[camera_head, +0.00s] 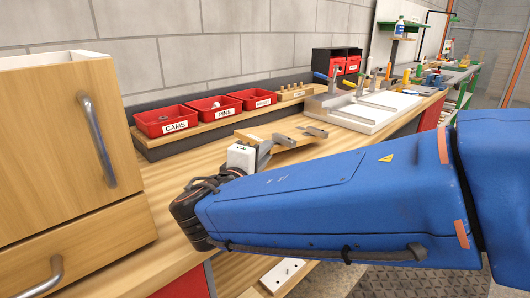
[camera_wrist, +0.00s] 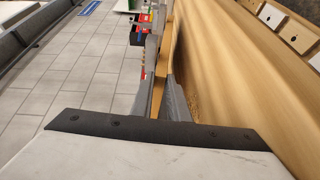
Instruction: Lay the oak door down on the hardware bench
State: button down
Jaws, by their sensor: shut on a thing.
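My gripper (camera_head: 266,150) is over the hardware bench (camera_head: 172,190), shut on a thin oak-coloured board, the oak door (camera_head: 277,132). In the wrist view, the door (camera_wrist: 157,98) shows as a narrow strip, nearly edge-on, between the two grey fingers (camera_wrist: 158,104). In the head view, two grey fittings show at the door's right end. My wrist and blue arm hide part of the door and the bench. I cannot tell whether the door touches the bench top.
Red bins (camera_head: 224,108) labelled CAMS and PINS stand on a ledge behind. A wooden cabinet (camera_head: 70,150) with metal handles stands at left. A white fixture (camera_head: 371,112) with clamps is farther right. Bare bench top lies between the cabinet and my gripper.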

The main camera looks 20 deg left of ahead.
notch_tip(320, 180, down, 3)
jog(key=shift+r, duration=0.2)
jog(key=c, duration=1.6)
grip_release()
jog(key=shift+s, duration=0.1)
jog(key=shift+g, duration=0.4)
jog(key=shift+a+g, duration=0.1)
jog(key=shift+g, duration=0.2)
jog(key=shift+r+g, duration=0.15)
jog(key=shift+g, duration=0.65)
jog(key=g, duration=0.3)
jog(key=shift+s+r+g+h, duration=0.15)
jog(key=shift+r+g+h, duration=0.15)
jog(key=shift+r, duration=0.1)
jog(key=shift+s+r+g, duration=0.15)
jog(key=shift+r+g, duration=0.05)
jog(key=shift+g, duration=1.05)
jog(key=shift+s+r+g, duration=0.1)
jog(key=shift+r+g, duration=0.05)
jog(key=shift+g, duration=1.1)
